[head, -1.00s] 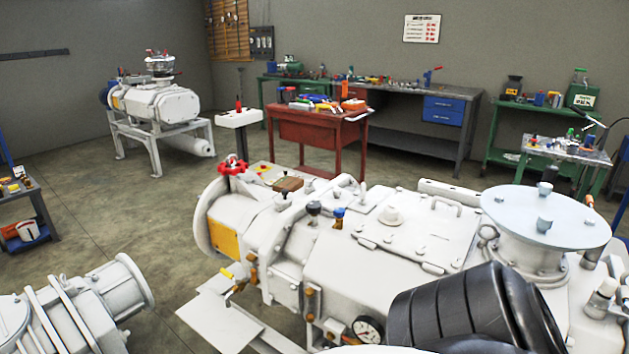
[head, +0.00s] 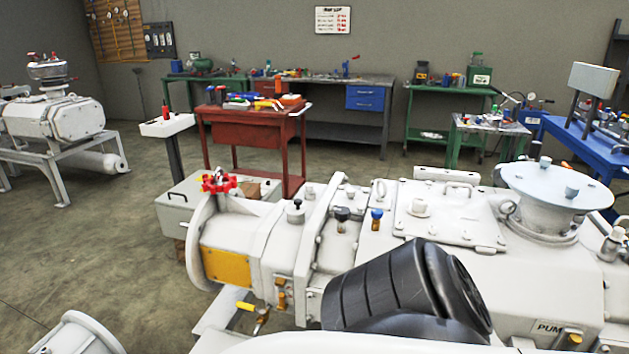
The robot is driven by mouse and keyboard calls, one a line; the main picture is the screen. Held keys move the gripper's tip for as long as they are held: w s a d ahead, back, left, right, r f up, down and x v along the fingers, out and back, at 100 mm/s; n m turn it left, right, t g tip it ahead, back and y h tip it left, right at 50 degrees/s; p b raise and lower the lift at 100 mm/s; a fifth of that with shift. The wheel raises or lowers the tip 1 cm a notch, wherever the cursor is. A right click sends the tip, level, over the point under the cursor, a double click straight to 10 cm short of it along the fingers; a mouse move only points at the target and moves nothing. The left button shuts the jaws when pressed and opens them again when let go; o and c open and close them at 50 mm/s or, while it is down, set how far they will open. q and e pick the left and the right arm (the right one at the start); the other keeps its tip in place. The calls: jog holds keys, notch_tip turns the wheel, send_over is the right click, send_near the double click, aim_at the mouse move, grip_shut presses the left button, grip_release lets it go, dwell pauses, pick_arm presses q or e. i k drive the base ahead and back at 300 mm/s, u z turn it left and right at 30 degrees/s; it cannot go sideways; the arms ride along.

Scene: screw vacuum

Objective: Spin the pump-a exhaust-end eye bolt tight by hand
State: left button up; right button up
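The large white pump (head: 450,280) fills the middle and right of the head view. Part of its label, "PUM", shows at the lower right; the letter after it is hidden. A small upright ring like an eye bolt (head: 379,190) stands on its top, behind the blue-capped fitting. A larger ring (head: 505,210) shows beside the round flange. I cannot tell which one is at the exhaust end, or how tightly either sits. A black ribbed shape in the foreground hides part of the pump's near side. Neither gripper is in view.
A red cart (head: 245,136) and a blue bench (head: 590,150) stand behind. Another pump (head: 55,118) is on a stand at left. Open floor (head: 90,240) lies left.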

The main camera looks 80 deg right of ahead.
aim_at(380, 199)
jog(key=z, duration=2.15)
